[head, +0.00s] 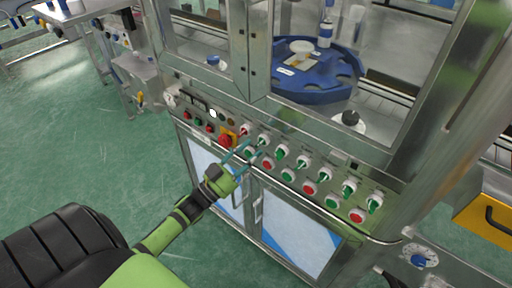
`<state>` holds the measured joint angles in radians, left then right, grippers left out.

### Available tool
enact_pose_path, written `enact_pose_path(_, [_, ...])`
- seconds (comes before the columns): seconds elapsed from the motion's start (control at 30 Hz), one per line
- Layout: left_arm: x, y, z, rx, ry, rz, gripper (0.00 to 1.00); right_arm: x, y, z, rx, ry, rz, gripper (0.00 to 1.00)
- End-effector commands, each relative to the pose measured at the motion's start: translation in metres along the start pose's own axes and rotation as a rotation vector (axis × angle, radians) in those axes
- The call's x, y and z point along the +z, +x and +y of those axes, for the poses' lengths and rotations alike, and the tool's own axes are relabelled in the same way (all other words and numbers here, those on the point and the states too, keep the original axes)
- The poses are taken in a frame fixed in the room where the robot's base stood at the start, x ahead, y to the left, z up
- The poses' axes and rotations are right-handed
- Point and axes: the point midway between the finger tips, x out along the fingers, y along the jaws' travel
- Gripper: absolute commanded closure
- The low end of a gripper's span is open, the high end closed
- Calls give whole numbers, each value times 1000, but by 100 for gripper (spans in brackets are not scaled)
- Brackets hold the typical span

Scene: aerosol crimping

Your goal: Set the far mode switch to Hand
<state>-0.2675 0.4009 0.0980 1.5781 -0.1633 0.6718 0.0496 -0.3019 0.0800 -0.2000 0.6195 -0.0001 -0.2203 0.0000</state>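A row of selector switches with green or red handles runs along the sloping steel control panel (272,160) in the head view. The leftmost is a red-handled switch (243,131). A green-handled switch (263,140) is beside it, and another green-handled one (374,203) ends the row at the right. Labels are too small to read, so I cannot tell which is the far mode switch or its setting. My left gripper (254,149) is open and empty, its two thin fingers spread in front of the panel's left-middle part. Contact cannot be told. My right gripper is not in view.
A red emergency stop (225,140) on a yellow plate is just left of my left gripper. Red and green push buttons (267,164) line the panel's lower row. A steel rail and cabinet doors (298,238) are below. A blue turntable (315,82) is behind the glazing.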

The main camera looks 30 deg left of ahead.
Motion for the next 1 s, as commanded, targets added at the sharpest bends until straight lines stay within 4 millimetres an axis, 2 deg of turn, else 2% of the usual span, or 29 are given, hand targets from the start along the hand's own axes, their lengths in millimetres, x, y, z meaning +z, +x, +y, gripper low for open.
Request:
enact_pose_path(0.1, [0, 13, 0, -1, -1, -1, 60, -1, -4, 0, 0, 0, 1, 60])
enact_pose_path(0.2, [0, 18, 0, 0, -1, -2, 60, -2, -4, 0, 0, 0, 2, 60])
enact_pose_path(0.47, [1, 18, 1, 0, -1, -3, 60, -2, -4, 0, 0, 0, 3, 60])
enact_pose_path(0.5, [1, 18, 1, 0, -1, -3, 76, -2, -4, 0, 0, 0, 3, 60])
enact_pose_path(0.57, [1, 18, 0, 0, -1, -3, 100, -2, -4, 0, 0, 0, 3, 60])
enact_pose_path(1.0, [1, 18, 1, -12, -29, -4, 100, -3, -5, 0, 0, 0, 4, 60])
